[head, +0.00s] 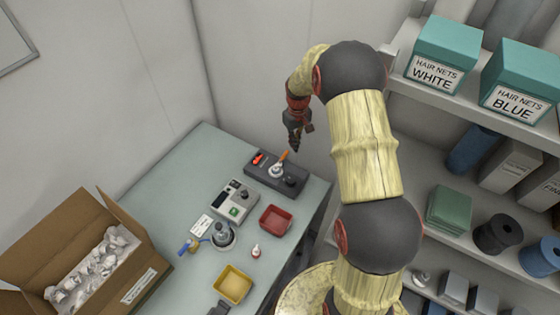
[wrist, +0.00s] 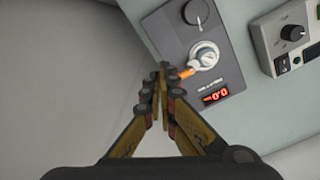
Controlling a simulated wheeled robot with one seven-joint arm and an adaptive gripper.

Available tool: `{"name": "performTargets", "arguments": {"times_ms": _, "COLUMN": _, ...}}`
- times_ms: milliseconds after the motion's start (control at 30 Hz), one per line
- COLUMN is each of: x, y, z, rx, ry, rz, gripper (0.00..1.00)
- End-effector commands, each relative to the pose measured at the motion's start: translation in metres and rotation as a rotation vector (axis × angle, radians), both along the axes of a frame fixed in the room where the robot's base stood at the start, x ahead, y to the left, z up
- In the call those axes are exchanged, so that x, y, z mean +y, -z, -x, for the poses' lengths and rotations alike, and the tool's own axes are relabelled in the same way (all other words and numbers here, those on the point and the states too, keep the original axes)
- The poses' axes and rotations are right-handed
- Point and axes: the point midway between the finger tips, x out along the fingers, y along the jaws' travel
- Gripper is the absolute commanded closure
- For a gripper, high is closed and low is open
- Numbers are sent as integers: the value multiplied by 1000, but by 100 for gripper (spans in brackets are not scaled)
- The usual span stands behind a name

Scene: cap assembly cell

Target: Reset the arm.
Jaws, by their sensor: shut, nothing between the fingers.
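My gripper (head: 295,149) hangs from my arm over the far end of the table in the head view, pointing down. In the wrist view my gripper (wrist: 162,68) has its fingertips together with nothing between them. Beyond the fingertips is a dark grey device (wrist: 178,30) with a knob, a round metal fitting, a red lit display and an orange piece (wrist: 186,73). The same dark device (head: 262,178) lies on the table in the head view, below my gripper and apart from it. The orange piece (head: 283,155) sticks up from its fitting.
The table (head: 150,175) also holds a light grey device (head: 234,202), a red tray (head: 275,220), a yellow tray (head: 232,284), a small white bottle (head: 256,251) and a round fixture (head: 222,237). An open carton (head: 150,245) stands at left. Loaded shelves (head: 470,105) stand at right.

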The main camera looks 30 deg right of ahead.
Motion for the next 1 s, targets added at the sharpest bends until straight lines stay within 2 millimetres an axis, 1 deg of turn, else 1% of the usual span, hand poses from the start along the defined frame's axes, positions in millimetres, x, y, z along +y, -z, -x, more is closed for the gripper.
{"name": "performTargets", "arguments": {"times_ms": 33, "x": -6, "y": -13, "z": -2, "rx": -10, "ry": 10, "rz": 3, "gripper": 100}}
{"name": "performTargets", "arguments": {"times_ms": 100, "x": -6, "y": -15, "z": -2, "rx": -10, "ry": 10, "rz": 3, "gripper": 100}}
{"name": "performTargets", "arguments": {"times_ms": 400, "x": -6, "y": -14, "z": -2, "rx": -10, "ry": 10, "rz": 3, "gripper": 100}}
{"name": "performTargets", "arguments": {"times_ms": 533, "x": -6, "y": -9, "z": -1, "rx": -8, "ry": 10, "rz": 3, "gripper": 100}}
{"name": "performTargets", "arguments": {"times_ms": 667, "x": -6, "y": 5, "z": 0, "rx": -4, "ry": 10, "rz": 2, "gripper": 100}}
{"name": "performTargets", "arguments": {"times_ms": 1000, "x": -5, "y": 60, "z": 4, "rx": 4, "ry": 10, "rz": -1, "gripper": 100}}
